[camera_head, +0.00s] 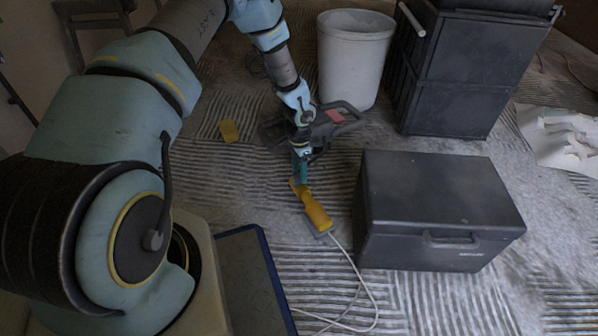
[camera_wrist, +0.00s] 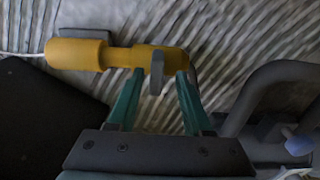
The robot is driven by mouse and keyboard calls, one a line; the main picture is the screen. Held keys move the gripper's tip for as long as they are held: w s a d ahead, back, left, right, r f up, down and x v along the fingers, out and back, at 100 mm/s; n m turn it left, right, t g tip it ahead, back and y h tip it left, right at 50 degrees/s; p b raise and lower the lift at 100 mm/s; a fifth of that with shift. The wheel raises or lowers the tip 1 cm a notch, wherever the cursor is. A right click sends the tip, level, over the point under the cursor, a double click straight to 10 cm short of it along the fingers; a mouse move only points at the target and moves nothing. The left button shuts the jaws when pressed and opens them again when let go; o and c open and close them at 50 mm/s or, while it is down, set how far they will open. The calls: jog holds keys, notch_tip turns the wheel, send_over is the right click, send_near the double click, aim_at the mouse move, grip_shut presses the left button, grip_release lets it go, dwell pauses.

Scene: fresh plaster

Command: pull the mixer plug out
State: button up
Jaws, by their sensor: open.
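The mixer plug (camera_wrist: 155,59) is the narrower yellow piece, joined end to end with a thicker yellow socket (camera_wrist: 75,53) on a white cable. In the head view the socket (camera_head: 318,214) lies on the striped floor, with the plug (camera_head: 299,188) at its upper end, partly hidden by my gripper. My gripper (camera_head: 301,178) is open above the plug. In the wrist view its two green fingertips (camera_wrist: 160,74) reach the plug's near edge, a grey tab between them; I cannot tell whether they touch. The dark mixer (camera_head: 335,116) with a red patch is behind my gripper.
A dark closed box (camera_head: 435,195) stands right of the socket. A white bucket (camera_head: 353,60) and stacked dark crates (camera_head: 465,75) stand behind. A yellow piece (camera_head: 229,131) lies at left. White sheets (camera_head: 565,138) lie far right. The white cable (camera_head: 350,262) loops across the front floor.

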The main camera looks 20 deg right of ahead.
notch_tip(320, 180, up, 10)
jog(key=p, duration=0.3)
jog(key=shift+p, duration=0.4)
jog(key=shift+f, duration=0.1)
jog(key=w+a+r+n+p, duration=0.25)
jog(key=a+r+n, duration=0.45)
jog(key=a+r, duration=1.1)
jog(key=s+a+r+n+t+p, duration=0.1)
jog(key=s+a+r+n, duration=0.3)
jog(key=s+a+r, duration=0.3)
jog(key=s+a+r+n+t+p, duration=0.15)
jog(key=s+a+r+n, duration=0.3)
jog(key=r, duration=0.45)
jog(key=w+p+v, duration=0.2)
jog(key=p+v, duration=1)
jog(key=w+r+p+v, duration=0.1)
jog(key=w+p+v, duration=0.2)
jog(key=p+v, duration=0.9)
jog(key=w+p+v, duration=0.3)
jog(key=p+v, duration=0.9)
jog(key=p, duration=0.2)
jog(key=shift+a+r+g, duration=0.2)
jog(key=shift+r+g, duration=0.25)
jog(key=shift+r, duration=0.3)
